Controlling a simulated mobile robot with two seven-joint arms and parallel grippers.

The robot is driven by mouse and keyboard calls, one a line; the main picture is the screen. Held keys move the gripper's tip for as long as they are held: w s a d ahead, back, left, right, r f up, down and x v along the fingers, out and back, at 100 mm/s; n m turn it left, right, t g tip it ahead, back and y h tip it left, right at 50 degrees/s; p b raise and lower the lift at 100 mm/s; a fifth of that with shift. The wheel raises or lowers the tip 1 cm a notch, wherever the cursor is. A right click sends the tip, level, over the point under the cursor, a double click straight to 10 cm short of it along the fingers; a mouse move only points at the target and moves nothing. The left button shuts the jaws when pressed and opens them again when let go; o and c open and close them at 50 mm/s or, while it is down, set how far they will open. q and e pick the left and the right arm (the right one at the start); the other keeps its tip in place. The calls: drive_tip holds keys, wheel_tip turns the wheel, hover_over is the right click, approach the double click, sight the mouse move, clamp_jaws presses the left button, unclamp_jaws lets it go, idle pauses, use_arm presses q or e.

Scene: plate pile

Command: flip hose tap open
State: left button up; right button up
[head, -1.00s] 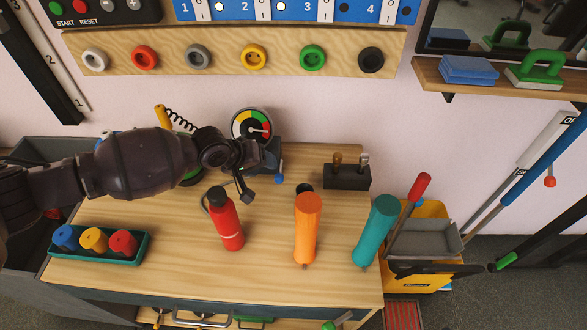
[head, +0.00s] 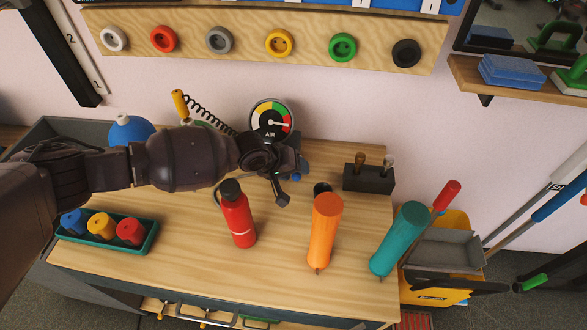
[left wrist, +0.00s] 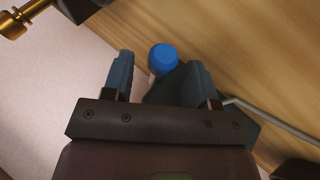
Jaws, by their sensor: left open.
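The blue round knob of the tap (head: 297,177) shows just beside my left gripper (head: 302,166) in the head view, below the air gauge. In the left wrist view the blue knob (left wrist: 163,57) sits on a short pale stem, between the fingertips of my left gripper (left wrist: 160,65). The left gripper is open, a finger on each side of the knob, with gaps visible. A dark blue-grey body shows behind the right finger. My left wrist hides most of the tap's base in the head view. My right gripper is not in view.
The air gauge (head: 271,118) stands behind my wrist. A red bottle (head: 238,218), orange cylinder (head: 325,225) and teal cylinder (head: 398,240) stand in front. A dark block with metal fittings (head: 368,178) is to the right. A teal tray (head: 75,242) holds colored pieces at left.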

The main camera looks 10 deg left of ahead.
use_arm(q)
clamp_jaws()
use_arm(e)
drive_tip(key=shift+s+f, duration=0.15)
use_arm(q)
drive_tip(key=shift+w+r+n+g, duration=0.3)
drive_tip(key=shift+r+g, duration=0.1)
drive_tip(key=shift+g, duration=0.5)
drive_tip(key=shift+w+r+n+g+b, duration=0.25)
drive_tip(key=shift+r+g, duration=0.2)
drive_tip(key=shift+g, duration=0.4)
drive_tip(key=shift+w+r+n+g+b, duration=0.15)
drive_tip(key=shift+r+n+g, duration=0.2)
drive_tip(key=shift+g, duration=0.5)
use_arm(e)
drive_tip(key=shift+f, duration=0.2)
use_arm(q)
unclamp_jaws()
drive_tip(key=shift+r, duration=0.1)
